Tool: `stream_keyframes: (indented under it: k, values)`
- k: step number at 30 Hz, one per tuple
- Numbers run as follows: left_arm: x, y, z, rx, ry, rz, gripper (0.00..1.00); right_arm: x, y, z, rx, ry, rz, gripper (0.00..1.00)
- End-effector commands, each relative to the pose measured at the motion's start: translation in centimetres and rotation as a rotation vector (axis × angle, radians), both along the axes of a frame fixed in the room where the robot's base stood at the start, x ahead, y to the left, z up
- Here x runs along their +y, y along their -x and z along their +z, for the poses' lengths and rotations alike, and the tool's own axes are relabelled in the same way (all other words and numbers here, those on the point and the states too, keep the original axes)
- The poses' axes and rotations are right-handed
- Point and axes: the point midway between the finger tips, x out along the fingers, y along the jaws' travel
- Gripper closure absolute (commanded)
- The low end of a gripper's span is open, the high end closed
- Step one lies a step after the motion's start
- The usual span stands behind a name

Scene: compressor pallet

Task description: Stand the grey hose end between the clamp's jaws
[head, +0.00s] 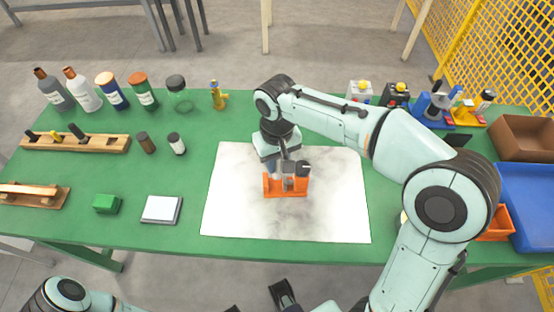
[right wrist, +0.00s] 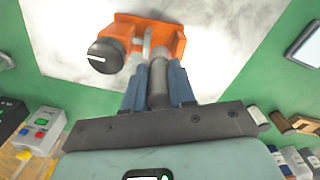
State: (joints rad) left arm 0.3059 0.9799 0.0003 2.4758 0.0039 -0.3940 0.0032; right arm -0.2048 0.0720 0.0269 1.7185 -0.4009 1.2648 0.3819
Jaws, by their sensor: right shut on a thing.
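The orange clamp (head: 270,189) stands on the white mat (head: 335,215) near the middle of the table. In the right wrist view the clamp (right wrist: 150,22) shows its black knob (right wrist: 105,56) and a pale jaw part. My right gripper (right wrist: 157,72) is shut on the grey hose end (right wrist: 157,92), a grey cylinder between its two blue-grey fingers. The hose end's far tip is at the clamp's jaws; whether it is fully between them I cannot tell. In the head view the right gripper (head: 289,166) is above the clamp and partly hides it. Dark parts, perhaps my left gripper (head: 282,294), show at the bottom edge.
Bottles (head: 83,90) stand at the back left, with a wooden rack (head: 75,143) in front. A green block (head: 106,204) and a white-topped square plate (head: 161,209) lie left of the mat. Brown (head: 525,138) and blue bins (head: 530,195) stand at the right. The mat around the clamp is clear.

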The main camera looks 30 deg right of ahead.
Motion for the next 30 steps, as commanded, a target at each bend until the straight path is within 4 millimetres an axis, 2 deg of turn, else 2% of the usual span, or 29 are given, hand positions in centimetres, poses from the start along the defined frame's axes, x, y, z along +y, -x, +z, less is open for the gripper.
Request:
stream_keyframes:
  k: [15,16,18,26,30]
  values:
    - [0.0,-0.2,-0.5,-0.009,-0.001,0.003,0.51,0.0,0.0,-1.2,-0.001,0.000,0.000,1.00]
    - [0.0,-0.2,-0.5,-0.009,-0.001,0.003,0.51,0.0,0.0,-1.2,0.000,0.000,0.000,0.72]
    - [0.0,-0.2,-0.5,-0.009,-0.001,0.002,0.51,0.0,0.0,-1.2,0.000,0.000,0.000,0.50]
    - [0.0,-0.2,-0.5,-0.009,-0.001,0.003,0.51,0.0,0.0,-1.2,0.000,0.000,0.000,0.50]
    - [0.0,-0.1,-0.1,-0.004,-0.001,0.001,0.51,0.0,0.0,-0.4,-0.002,-0.001,0.000,0.50]
